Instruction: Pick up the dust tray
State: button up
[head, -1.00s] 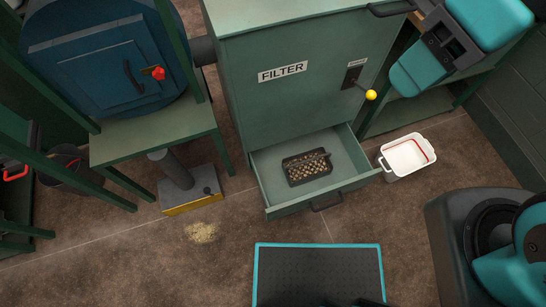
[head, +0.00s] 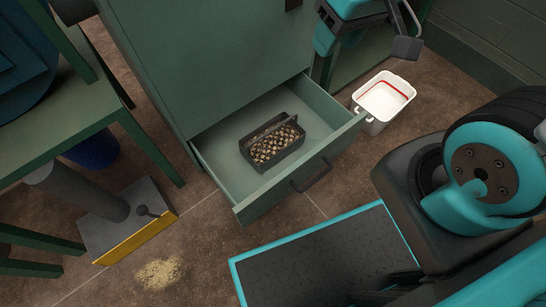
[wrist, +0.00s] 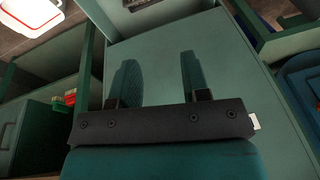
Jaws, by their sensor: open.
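The dust tray (head: 272,141) is a dark open box with a bar handle across its top, filled with light brown, grainy pieces. It rests inside the pulled-out green drawer (head: 213,165) at the bottom of the filter cabinet. In the wrist view my gripper (wrist: 156,80) has two teal fingers standing apart with nothing between them.
A white bin (head: 384,98) with a red line stands on the floor right of the drawer. A grey plate with a yellow edge (head: 135,240) and a pale dust pile (head: 159,273) lie at the lower left.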

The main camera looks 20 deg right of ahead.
jog(key=w+d+f+b, duration=0.2)
jog(key=f+b, duration=0.3)
jog(key=f, duration=0.3)
jog(key=w+d+f+b, duration=0.2)
jog(key=f+b, duration=0.4)
jog(key=f, duration=0.3)
jog(key=n+g+y+b, duration=0.25)
jog(key=n+y, duration=0.45)
jog(key=n, duration=1)
send_near(275, 128)
notch_tip(275, 128, down, 3)
jog(key=n+y, duration=0.3)
jog(key=n, duration=0.3)
jog(key=shift+t, duration=0.45)
jog(key=b+x, duration=0.4)
jog(key=x, duration=0.1)
jog(key=b+x, duration=0.2)
jog(key=shift+s+a+f, duration=0.2)
jog(key=shift+s, duration=0.15)
grip_shut()
jog(key=shift+r, duration=0.1)
